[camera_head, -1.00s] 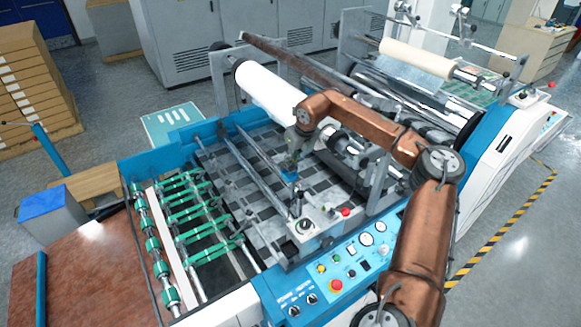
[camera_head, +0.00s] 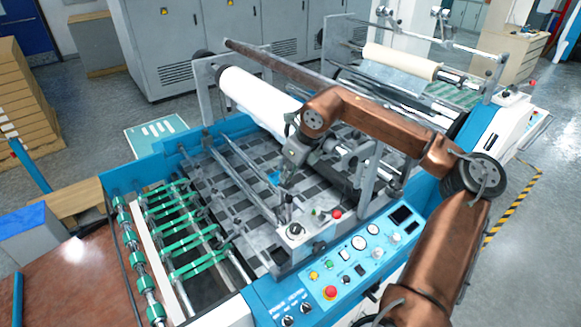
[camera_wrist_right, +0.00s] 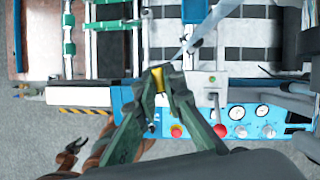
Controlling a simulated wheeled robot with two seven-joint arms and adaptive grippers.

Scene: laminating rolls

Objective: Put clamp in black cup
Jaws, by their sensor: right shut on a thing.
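My right gripper (camera_head: 287,182) is over the front part of the laminating machine's checkered bed, just behind the small control block. In the right wrist view its two dark green fingers (camera_wrist_right: 167,76) are closed on a small yellow piece (camera_wrist_right: 160,84), which may be the clamp; the fingers hide much of it. No black cup can be made out clearly in either view. A dark copper, claw-like part (camera_wrist_right: 70,155) at the lower left of the wrist view looks like my left gripper; its jaws are too small to judge.
A blue piece (camera_wrist_right: 195,10) sits on the bed; it also shows in the head view (camera_head: 274,177). A white roll (camera_head: 258,95) lies behind the gripper. The blue control panel (camera_head: 345,262), with a red button (camera_head: 331,293), is in front. Green-wheeled feed bars (camera_head: 185,240) lie left.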

